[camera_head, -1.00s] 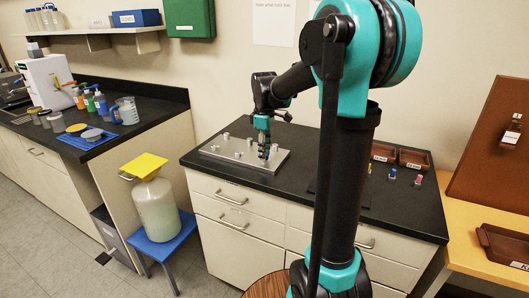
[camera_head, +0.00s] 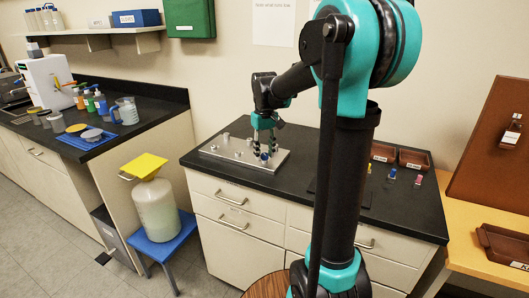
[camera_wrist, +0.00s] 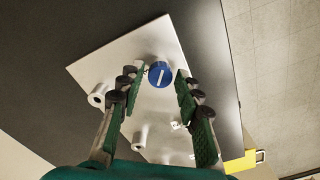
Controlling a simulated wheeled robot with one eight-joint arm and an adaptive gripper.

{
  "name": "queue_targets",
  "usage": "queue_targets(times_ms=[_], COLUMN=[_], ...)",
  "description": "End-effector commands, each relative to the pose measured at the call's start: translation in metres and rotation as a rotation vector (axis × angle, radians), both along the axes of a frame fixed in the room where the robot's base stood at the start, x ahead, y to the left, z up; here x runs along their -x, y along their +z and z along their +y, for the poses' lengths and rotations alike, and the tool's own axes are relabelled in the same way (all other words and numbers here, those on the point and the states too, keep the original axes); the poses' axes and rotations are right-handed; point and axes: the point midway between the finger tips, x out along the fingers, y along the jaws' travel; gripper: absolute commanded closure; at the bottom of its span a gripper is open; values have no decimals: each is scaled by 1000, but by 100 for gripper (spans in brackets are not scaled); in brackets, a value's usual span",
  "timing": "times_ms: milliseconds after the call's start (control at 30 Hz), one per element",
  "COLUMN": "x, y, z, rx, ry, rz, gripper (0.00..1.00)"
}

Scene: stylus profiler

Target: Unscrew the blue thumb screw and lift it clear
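The blue thumb screw (camera_wrist: 159,74) has a round head with a pale slot mark, and it sits at the plate's edge region in the wrist view. In the head view it is a small blue spot (camera_head: 264,156) on the metal plate (camera_head: 213,151). My gripper (camera_wrist: 157,86) is open, with one green-padded finger on each side of the screw head and a visible gap to both. In the head view my gripper (camera_head: 264,147) points down over the plate with its fingers spread. The screw's shank and how deep it sits are hidden.
Several pale cylindrical posts stand on the plate, one of them hollow (camera_wrist: 97,94). Brown trays (camera_head: 413,158) and small coloured pieces (camera_head: 392,173) lie on the black bench to the right. Bare bench top lies around the plate.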

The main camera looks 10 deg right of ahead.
Motion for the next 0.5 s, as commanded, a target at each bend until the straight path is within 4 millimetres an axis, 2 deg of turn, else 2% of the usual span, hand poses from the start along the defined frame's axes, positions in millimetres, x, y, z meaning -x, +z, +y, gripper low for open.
queue_targets(times_ms=[500], x=[0], y=[0], z=[-1], rx=[0], ry=[-633], rz=[0], gripper=[66])
